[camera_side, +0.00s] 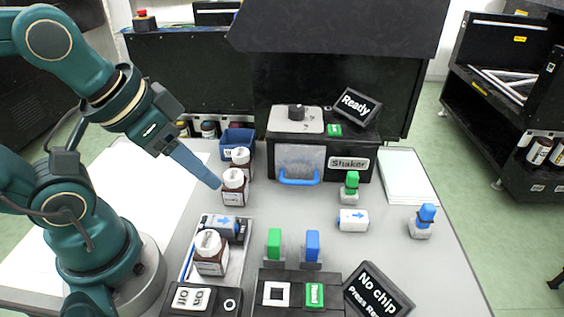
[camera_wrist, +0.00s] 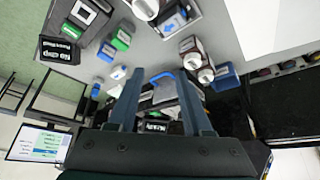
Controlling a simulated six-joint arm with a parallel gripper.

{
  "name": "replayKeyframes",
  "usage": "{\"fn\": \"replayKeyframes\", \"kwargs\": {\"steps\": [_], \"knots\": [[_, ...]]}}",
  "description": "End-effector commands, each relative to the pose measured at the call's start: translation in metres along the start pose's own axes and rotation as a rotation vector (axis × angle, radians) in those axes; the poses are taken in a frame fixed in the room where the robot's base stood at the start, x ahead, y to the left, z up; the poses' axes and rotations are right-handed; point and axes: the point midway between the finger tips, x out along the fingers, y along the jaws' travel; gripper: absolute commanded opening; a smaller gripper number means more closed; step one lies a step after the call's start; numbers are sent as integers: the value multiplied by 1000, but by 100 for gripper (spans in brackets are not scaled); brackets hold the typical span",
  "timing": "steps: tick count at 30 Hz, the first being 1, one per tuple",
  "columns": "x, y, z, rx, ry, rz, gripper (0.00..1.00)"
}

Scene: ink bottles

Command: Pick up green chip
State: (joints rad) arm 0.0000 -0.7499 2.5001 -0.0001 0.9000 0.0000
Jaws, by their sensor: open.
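A green chip (camera_side: 274,242) stands upright in a small grey holder at the front middle of the table in the side view. A green piece that looks like the same chip shows in the wrist view (camera_wrist: 120,41). A blue chip (camera_side: 312,245) stands just to its right in a similar holder. My gripper (camera_side: 217,184) is up and to the left of the green chip, close to a brown bottle with a white cap (camera_side: 233,188). In the wrist view my gripper's two fingers (camera_wrist: 160,74) are apart, with nothing held between them.
A chip reader (camera_side: 295,282) and a "No chip" display (camera_side: 378,292) stand in front of the chips. A tray (camera_side: 236,268) with a capped bottle (camera_side: 210,253) is to the left. A shaker (camera_side: 318,158) stands behind. A green-topped piece (camera_side: 351,184) and a blue-topped piece (camera_side: 424,220) stand right.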

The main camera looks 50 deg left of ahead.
Motion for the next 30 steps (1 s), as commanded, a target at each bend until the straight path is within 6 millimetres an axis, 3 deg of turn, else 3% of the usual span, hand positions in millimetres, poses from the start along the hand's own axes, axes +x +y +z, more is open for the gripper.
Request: {"fn": "replayKeyframes", "kwargs": {"steps": [1,2,13,19,23,30], "knots": [[0,0,0,0,0,0,50],[0,0,0,0,0,0,60],[0,0,0,29,0,0,60],[-3,6,-24,201,-21,16,60],[7,17,-38,335,-89,48,60],[44,46,-50,578,-245,122,60]]}}
